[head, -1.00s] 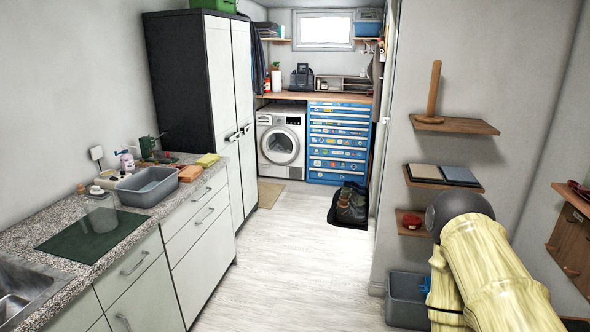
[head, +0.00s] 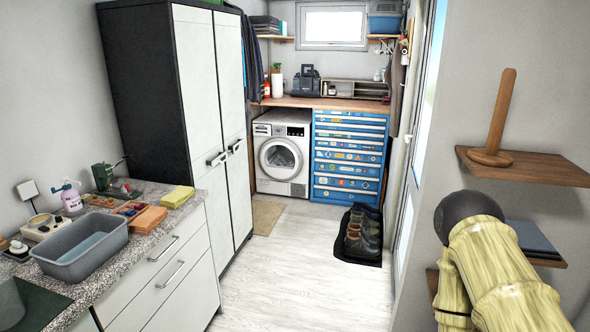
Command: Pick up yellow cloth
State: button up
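A small yellow cloth (head: 177,197) lies folded on the speckled countertop (head: 203,178), near its far end beside the tall cabinet. My arm shows at the lower right as pale yellow, wood-like links with a dark round joint, well apart from the cloth. My gripper is outside the picture, so its fingers and anything in them are hidden.
A grey basin (head: 82,255) stands on the counter, near a spray bottle (head: 71,198). A tall cabinet (head: 187,110) rises behind the counter. Shoes (head: 362,235) sit on a dark mat. Wooden shelves (head: 530,168) are on the right. The middle floor (head: 290,270) is clear.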

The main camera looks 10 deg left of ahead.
aim_at(181, 194)
jog(key=i, duration=3)
jog(key=u, duration=4.3)
jog(key=k, duration=0.3)
jog(key=z, duration=1)
